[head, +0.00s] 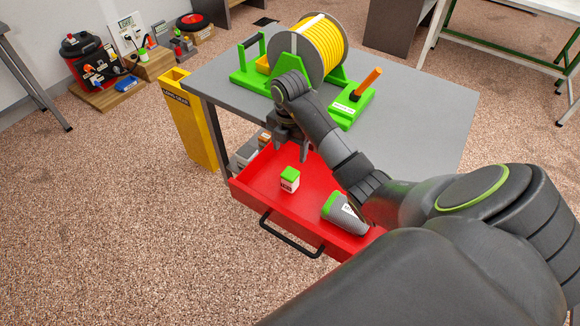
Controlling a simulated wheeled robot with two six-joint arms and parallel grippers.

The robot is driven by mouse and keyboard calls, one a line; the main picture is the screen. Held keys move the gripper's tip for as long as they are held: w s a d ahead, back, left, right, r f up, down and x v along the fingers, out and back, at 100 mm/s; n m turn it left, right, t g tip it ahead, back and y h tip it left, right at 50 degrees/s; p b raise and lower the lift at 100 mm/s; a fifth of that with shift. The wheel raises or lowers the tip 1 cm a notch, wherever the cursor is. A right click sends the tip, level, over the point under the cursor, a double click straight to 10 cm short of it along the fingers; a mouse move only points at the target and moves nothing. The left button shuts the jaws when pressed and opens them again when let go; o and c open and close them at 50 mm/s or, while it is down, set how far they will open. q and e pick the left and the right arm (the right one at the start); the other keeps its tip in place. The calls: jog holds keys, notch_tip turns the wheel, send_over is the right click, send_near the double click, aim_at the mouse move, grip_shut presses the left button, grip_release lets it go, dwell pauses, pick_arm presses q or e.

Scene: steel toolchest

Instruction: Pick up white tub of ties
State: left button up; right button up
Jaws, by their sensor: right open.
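A small white tub with a green lid (288,182) stands upright in the open red drawer (262,185) under the grey tabletop. I take it for the tub of ties; its label is too small to read. My right gripper (292,153) points down over the back of the drawer. Its fingers are apart and empty, and it appears just behind and above the tub in the picture, not touching it. The tub is in clear view. My left gripper is not in view.
A grey and green container (345,213) lies in the drawer, right of the tub. The drawer's black handle (290,238) sticks out in front. A yellow cable reel (320,50) and an orange-handled tool (366,84) stand on the tabletop (420,105). A yellow bin (191,120) stands at left.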

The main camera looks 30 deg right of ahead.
aim_at(290, 173)
notch_tip(290, 173, down, 3)
jog(key=shift+r+b, duration=0.2)
jog(key=shift+b, duration=0.7)
notch_tip(290, 173, down, 3)
jog(key=b, duration=0.2)
jog(key=shift+b, duration=0.3)
jog(key=shift+f, duration=0.55)
notch_tip(290, 173, down, 5)
jog(key=shift+d, duration=0.1)
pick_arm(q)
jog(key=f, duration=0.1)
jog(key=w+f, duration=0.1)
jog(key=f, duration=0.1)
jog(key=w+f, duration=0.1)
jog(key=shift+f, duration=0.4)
pick_arm(e)
jog(key=shift+c, duration=0.3)
jog(key=c, duration=1)
jog(key=shift+r, duration=0.1)
